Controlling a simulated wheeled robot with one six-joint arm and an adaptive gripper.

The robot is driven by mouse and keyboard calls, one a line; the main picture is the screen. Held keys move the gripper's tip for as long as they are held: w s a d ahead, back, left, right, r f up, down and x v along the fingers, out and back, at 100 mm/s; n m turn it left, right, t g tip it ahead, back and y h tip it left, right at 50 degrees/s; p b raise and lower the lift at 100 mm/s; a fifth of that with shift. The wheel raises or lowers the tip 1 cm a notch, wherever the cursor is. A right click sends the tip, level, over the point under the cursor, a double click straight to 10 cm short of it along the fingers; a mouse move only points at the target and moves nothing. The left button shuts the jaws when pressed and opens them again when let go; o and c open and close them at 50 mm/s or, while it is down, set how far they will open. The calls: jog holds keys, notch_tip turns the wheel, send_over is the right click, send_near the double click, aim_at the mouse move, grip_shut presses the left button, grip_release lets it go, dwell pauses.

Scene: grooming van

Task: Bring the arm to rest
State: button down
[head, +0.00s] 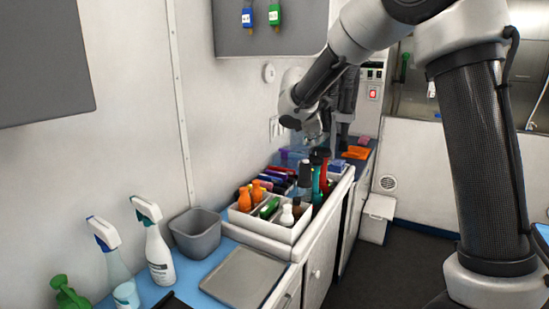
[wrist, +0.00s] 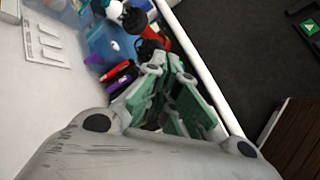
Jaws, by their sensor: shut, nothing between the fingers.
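My arm reaches from the right side of the head view across to the counter. My gripper (head: 314,133) hangs at its end above the far part of a white divided box. In the wrist view my gripper (wrist: 168,88) shows its green-padded fingers, shut with nothing held. Bottles and tools lie below and beyond the fingers. The fingertips are small and partly lost against the clutter in the head view.
The white box (head: 262,228) holds orange bottles (head: 258,191) and several tools. A grey bin (head: 197,234), a flat tray (head: 243,277) and a white spray bottle (head: 158,254) stand nearer.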

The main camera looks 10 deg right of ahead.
jog(key=s+d+f+m+g, duration=0.1)
jog(key=s+d+m+g, duration=0.15)
jog(key=s, duration=0.35)
jog(key=s+d+f+m+g+y, duration=0.1)
jog(key=s+d+m, duration=0.25)
jog(key=s, duration=0.35)
jog(key=s+d+f+m+g, duration=0.1)
jog(key=s+d+m, duration=0.1)
jog(key=s+m, duration=0.3)
jog(key=s+d+r+m+y, duration=0.1)
jog(key=s+m, duration=0.1)
jog(key=s, duration=0.6)
jog(key=s+d+r+m+t+y, duration=0.1)
jog(key=s+d+m, duration=0.1)
jog(key=s, duration=0.6)
jog(key=s+d+r+m+t+y, duration=0.1)
jog(key=s+m+y, duration=0.1)
jog(key=s, duration=0.5)
jog(key=shift+s+d+r+m, duration=0.3)
jog(key=shift+s+d+m, duration=0.1)
jog(key=shift+m, duration=0.3)
